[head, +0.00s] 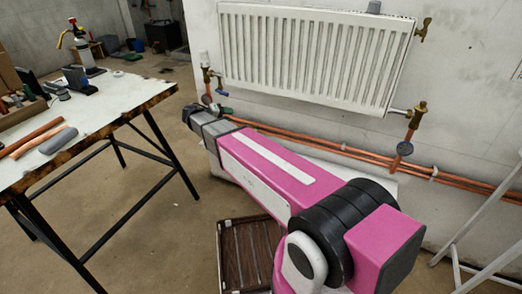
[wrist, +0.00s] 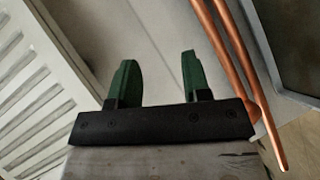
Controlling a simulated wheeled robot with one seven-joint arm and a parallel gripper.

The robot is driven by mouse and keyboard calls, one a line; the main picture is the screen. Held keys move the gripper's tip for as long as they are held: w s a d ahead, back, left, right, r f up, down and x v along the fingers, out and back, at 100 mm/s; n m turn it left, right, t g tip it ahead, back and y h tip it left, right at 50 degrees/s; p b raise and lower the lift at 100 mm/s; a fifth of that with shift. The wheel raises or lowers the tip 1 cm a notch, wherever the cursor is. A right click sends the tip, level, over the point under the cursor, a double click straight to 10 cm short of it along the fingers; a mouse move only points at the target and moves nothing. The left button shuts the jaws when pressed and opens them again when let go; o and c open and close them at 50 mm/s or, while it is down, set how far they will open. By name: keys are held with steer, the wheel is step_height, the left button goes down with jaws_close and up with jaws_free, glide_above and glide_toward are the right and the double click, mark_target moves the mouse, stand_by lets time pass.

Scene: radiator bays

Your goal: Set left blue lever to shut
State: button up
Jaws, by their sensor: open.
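The left blue lever (head: 206,99) shows small in the head view, on the copper pipe below the brass valve at the radiator's lower left corner. Its exact angle is too small to read. My gripper (head: 224,110) is just right of the left lever in the picture, partly hidden by my own arm. In the wrist view my gripper (wrist: 160,66) shows two green fingers spread apart with nothing between them. I cannot make out the lever in the wrist view.
The white radiator (head: 310,55) hangs on the wall, with copper pipes (head: 350,153) running low beneath it. The pipes also show right of the fingers in the wrist view (wrist: 236,60). A cluttered workbench (head: 95,105) stands left, and a dark slatted crate (head: 232,265) sits on the floor.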

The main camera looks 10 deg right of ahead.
steer(key=s+d+f+g+y, duration=0.4)
steer(key=s+d+f+y, duration=0.4)
steer(key=s+d, duration=0.5)
step_height(320, 180, down, 2)
steer(key=shift+s+f+g, duration=0.2)
steer(key=shift+s+g, duration=0.1)
steer(key=shift+s, duration=0.45)
